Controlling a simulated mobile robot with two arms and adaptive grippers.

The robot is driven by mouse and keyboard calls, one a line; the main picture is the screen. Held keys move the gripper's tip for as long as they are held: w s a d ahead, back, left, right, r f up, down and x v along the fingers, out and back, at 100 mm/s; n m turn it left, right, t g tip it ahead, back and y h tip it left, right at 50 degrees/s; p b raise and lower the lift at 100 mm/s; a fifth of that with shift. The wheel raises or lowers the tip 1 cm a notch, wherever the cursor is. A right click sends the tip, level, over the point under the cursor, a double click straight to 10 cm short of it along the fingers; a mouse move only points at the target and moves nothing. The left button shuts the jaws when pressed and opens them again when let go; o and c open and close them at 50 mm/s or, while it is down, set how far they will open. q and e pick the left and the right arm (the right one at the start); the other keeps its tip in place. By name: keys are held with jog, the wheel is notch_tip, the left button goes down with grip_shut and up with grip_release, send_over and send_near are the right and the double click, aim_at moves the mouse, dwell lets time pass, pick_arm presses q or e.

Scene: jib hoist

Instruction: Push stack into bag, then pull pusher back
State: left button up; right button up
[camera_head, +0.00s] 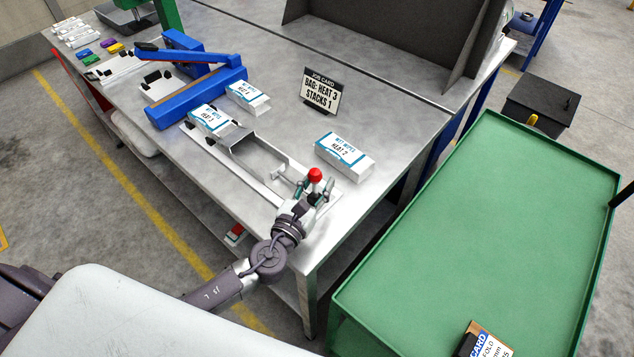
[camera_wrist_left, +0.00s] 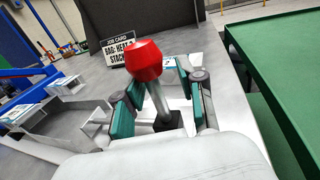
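The pusher's red knob (camera_head: 315,174) stands on a short upright stem at the near end of a metal channel (camera_head: 262,178). My left gripper (camera_head: 311,190) is around this stem, with its teal-padded fingers apart. In the left wrist view the red knob (camera_wrist_left: 143,60) rises between the fingers, with gaps beside the stem. A white-and-blue stack labelled HEAT 3 (camera_head: 209,118) lies at the channel's far end, beyond the grey metal trough (camera_head: 250,148). I cannot make out a bag around it. My right gripper is not in view.
A job card (camera_head: 321,91) reads "BAG: HEAT 3, STACKS 1". A HEAT 2 stack (camera_head: 344,157) lies right of the channel, another stack (camera_head: 247,96) behind it. A blue sealer (camera_head: 196,98) stands beyond the channel. A green-topped cart (camera_head: 490,225) is at the right.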

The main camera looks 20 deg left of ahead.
pick_arm(q)
jog(key=shift+a, duration=0.1)
jog(key=shift+s, duration=0.1)
jog(key=s, duration=0.4)
jog(key=s+a, duration=0.1)
jog(key=s, duration=0.6)
jog(key=shift+s+a, duration=0.2)
jog(key=shift+s, duration=0.15)
